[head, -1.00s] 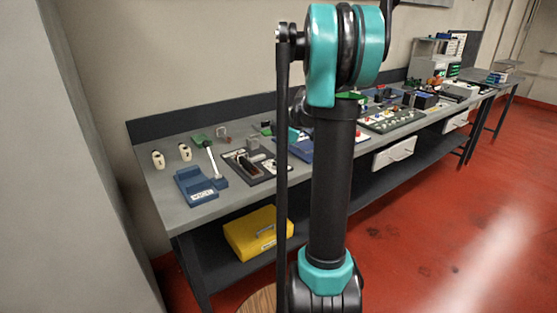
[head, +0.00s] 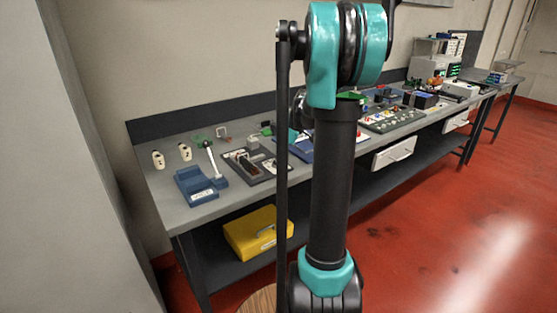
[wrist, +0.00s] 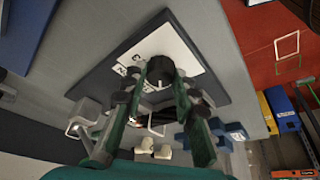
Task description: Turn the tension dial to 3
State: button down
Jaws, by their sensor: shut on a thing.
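The tension dial is a black round knob (wrist: 160,67) on a white label plate (wrist: 178,42), set on a dark blue-grey panel (wrist: 212,82). It shows in the wrist view, upper middle. My gripper (wrist: 160,80) has its two fingers on either side of the knob, closed against it. Dark markings are printed on the plate to the left of the knob, partly hidden by a finger. I cannot read which number the dial points to. In the head view my own arm hides the gripper and I cannot pick out the dial.
In the head view a long grey workbench (head: 235,205) runs along the wall, with several devices on it. A blue holder (head: 197,184) stands near its left end. A yellow case (head: 250,235) lies on the shelf below. Red floor (head: 430,220) is clear at the right.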

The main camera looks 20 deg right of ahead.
jog(key=m, duration=0.3)
jog(key=m+t+h, duration=0.1)
jog(key=m, duration=0.2)
jog(key=shift+s+a+t+h, duration=0.1)
jog(key=shift+a+t+h, duration=0.05)
jog(key=shift+t+h, duration=0.15)
jog(key=m+h, duration=0.1)
jog(key=m, duration=0.1)
jog(key=m+h, duration=0.1)
jog(key=m, duration=0.2)
jog(key=shift+a+t, duration=0.15)
jog(key=shift+t, duration=0.15)
jog(key=m+h, duration=0.1)
jog(key=m, duration=0.2)
jog(key=m+h, duration=0.1)
jog(key=m, duration=0.2)
jog(key=shift+a+m, duration=0.15)
jog(key=shift+m, duration=0.25)
jog(key=shift+m+g+h, duration=0.4)
jog(key=shift+m+g, duration=0.15)
jog(key=shift+m, duration=0.7)
jog(key=shift+m+g+h, duration=0.4)
jog(key=shift+m+g, duration=0.15)
jog(key=shift+m, duration=0.7)
jog(key=c, duration=1.2)
grip_release()
jog(key=shift+a, duration=0.1)
